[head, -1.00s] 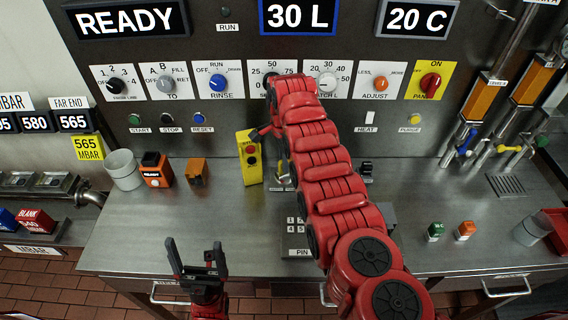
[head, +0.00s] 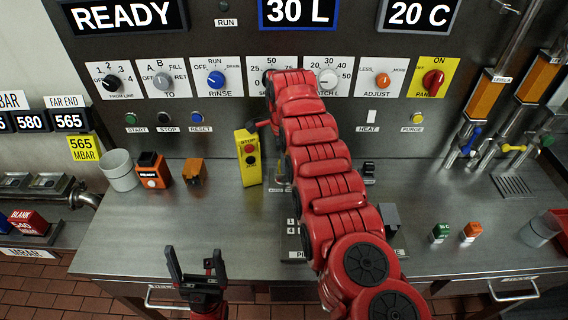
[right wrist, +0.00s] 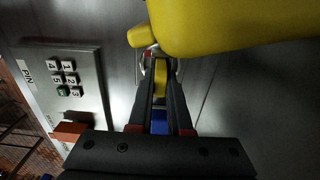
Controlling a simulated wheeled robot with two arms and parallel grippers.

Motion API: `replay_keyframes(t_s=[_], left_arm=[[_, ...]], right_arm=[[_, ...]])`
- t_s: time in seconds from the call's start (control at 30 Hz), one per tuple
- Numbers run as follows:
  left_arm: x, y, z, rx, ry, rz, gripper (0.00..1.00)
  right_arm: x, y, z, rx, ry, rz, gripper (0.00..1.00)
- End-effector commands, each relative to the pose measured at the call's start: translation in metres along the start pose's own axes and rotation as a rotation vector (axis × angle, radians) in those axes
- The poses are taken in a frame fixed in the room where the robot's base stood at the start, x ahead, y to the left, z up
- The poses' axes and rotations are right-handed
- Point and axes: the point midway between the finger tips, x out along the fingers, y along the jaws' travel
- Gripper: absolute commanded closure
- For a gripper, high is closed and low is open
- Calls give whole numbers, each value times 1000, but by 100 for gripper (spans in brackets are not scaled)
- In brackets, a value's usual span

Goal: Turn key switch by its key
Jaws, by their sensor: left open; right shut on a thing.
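In the right wrist view, my right gripper (right wrist: 160,76) is shut on a narrow yellow piece (right wrist: 160,90) between its fingers, which I take to be the key. A blue patch (right wrist: 160,122) shows further back between the fingers. A small silver ring shape (right wrist: 148,60) is at the fingertips; whether it belongs to the key switch I cannot tell. In the head view my red right arm (head: 325,180) hides most of this spot and of the switch.
A yellow box with push buttons (head: 250,170) stands close beside the right gripper; its large yellow side (right wrist: 240,28) fills the wrist view's top. A PIN keypad (right wrist: 68,75) is at the left there. The counter's left front (head: 150,230) is clear.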

Motion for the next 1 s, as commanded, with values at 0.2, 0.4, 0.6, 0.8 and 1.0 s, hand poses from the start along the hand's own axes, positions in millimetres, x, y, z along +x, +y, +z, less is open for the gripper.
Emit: replay_keyframes(t_s=[0.2,0.4,0.6,0.8,1.0], left_arm=[[0,0,0,0,0,0,10],[0,0,0,0,0,0,10],[0,0,0,0,0,0,10],[-8,0,1,0,0,0,10],[-8,0,1,0,0,0,10]], right_arm=[[0,0,0,-1,0,0,65],[0,0,0,-2,0,0,48],[-1,0,0,-2,0,0,48],[-22,-1,0,-1,-2,-4,48],[-61,-2,-2,0,0,-5,48]])
